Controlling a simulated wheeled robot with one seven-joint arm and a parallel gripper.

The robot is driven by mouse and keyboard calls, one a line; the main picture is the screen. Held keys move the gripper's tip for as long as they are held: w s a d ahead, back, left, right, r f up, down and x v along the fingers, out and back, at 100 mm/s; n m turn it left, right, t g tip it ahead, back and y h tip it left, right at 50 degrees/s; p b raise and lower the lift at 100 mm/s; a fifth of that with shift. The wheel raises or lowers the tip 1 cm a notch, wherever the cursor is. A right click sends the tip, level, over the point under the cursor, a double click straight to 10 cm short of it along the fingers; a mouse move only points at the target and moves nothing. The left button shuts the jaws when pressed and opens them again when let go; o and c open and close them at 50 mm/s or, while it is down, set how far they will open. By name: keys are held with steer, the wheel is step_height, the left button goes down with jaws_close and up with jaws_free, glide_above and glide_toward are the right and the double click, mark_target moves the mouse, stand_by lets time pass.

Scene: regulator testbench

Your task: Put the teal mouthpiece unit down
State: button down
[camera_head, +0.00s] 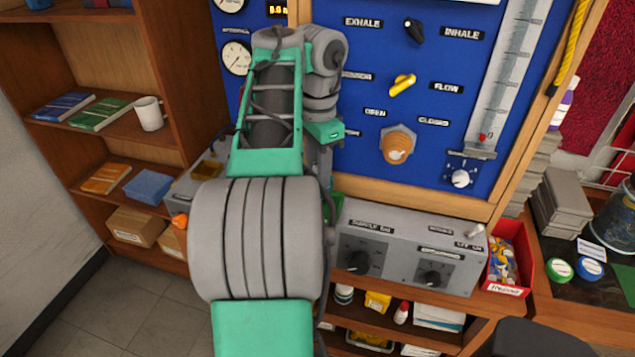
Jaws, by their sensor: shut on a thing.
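My own arm fills the middle of the head view and hides much of the bench behind it. My gripper (322,170) points down just right of the arm's forward link, in front of the blue panel, and shows only in part. It is shut on the teal mouthpiece unit, which is mostly hidden. A small green patch (337,203) shows below the gripper, at the back of the bench; I cannot tell if it is part of the unit. I cannot tell whether the unit touches the bench.
A blue panel (370,100) with gauges and knobs stands behind. A grey control box (410,250) is right of my arm, with a red bin (511,258) beside it. A wooden shelf (160,60) stands left. A side table at right holds jars (589,269).

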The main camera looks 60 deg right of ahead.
steer(key=shift+f, duration=0.6)
steer(key=shift+f, duration=0.2)
steer(key=c, duration=1)
jaws_free()
steer(key=shift+o, duration=0.2)
steer(key=shift+r, duration=0.1)
